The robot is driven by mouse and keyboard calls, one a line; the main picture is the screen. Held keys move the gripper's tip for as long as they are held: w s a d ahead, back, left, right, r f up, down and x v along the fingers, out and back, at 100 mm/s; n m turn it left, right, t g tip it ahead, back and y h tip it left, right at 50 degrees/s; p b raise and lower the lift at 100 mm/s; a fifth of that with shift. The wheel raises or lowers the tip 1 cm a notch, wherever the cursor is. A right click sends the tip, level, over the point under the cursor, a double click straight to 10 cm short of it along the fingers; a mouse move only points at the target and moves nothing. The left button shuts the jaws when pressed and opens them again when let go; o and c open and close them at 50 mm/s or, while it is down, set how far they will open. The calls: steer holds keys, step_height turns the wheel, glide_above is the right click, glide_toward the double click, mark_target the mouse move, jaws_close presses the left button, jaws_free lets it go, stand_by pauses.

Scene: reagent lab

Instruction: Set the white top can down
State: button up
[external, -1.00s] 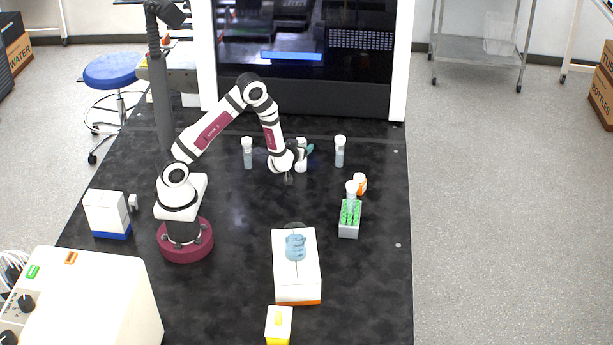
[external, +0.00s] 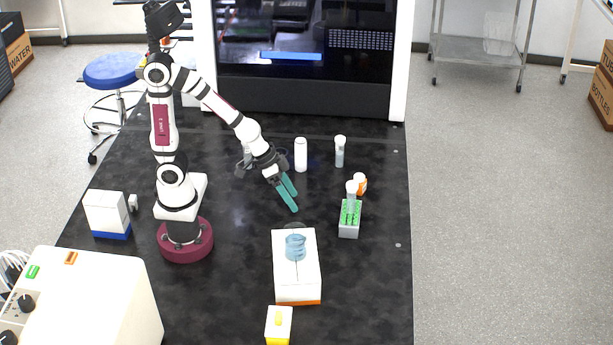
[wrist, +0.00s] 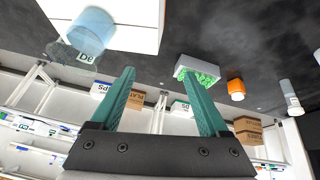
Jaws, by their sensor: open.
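The white can (external: 301,155) stands upright on the black bench in the external view, with its full side visible. My gripper (external: 295,201) is open and empty, in front of the can and apart from it. Its green fingers point down and to the right, above the bench. In the wrist view the two fingers of my gripper (wrist: 156,76) are spread with nothing between them. I cannot make out the can in the wrist view.
A white-capped vial (external: 340,152) stands right of the can. A white box (external: 297,282) with a blue item (external: 295,247) stands in front.

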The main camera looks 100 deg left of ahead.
steer(key=s+a+r+m+g+y, duration=0.1)
steer(key=s+r+m+g, duration=0.1)
steer(key=s, duration=0.7)
steer(key=s+r+m+g+y, duration=0.1)
steer(key=s+m, duration=0.4)
steer(key=s, duration=0.5)
steer(key=r+g, duration=0.1)
steer(key=g, duration=0.1)
steer(key=shift+a+g, duration=0.4)
steer(key=shift+s+r, duration=0.1)
